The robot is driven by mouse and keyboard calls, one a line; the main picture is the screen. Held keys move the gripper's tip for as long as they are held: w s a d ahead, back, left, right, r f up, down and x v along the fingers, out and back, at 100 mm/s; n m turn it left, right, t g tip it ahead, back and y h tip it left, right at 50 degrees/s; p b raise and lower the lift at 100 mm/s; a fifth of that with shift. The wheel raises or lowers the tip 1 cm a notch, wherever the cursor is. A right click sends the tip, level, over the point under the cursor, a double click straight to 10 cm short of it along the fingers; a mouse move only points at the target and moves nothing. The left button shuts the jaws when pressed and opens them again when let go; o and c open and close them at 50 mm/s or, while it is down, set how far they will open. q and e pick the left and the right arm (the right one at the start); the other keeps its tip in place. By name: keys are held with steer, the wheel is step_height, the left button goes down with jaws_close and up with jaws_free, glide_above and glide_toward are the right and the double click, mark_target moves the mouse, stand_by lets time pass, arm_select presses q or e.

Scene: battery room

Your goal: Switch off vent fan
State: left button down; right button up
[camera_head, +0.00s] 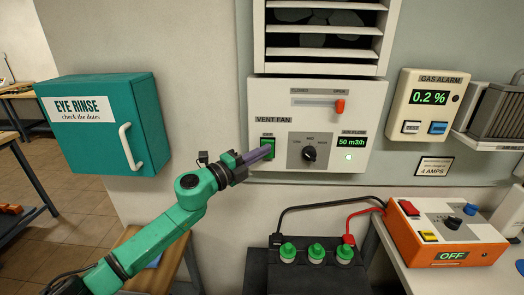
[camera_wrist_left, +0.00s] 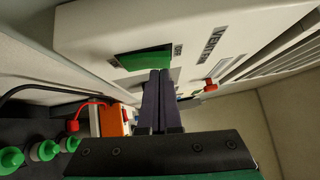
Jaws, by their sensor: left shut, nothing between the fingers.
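The vent fan panel (camera_head: 330,168) is a white box on the wall under a louvred grille. Its green rocker switch (camera_head: 266,143) is at the left, and it also shows in the wrist view (camera_wrist_left: 140,60). A black knob (camera_head: 309,154) sits in the middle. My right gripper is not in view.
An orange-handled slider (camera_head: 340,106) stands at the OPEN end. A gas alarm (camera_head: 428,99) reads 0.2 %. A teal eye rinse cabinet (camera_head: 105,120) hangs left of my arm. Below are a battery with green caps (camera_head: 315,253) and an orange charger (camera_head: 447,238) reading OFF.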

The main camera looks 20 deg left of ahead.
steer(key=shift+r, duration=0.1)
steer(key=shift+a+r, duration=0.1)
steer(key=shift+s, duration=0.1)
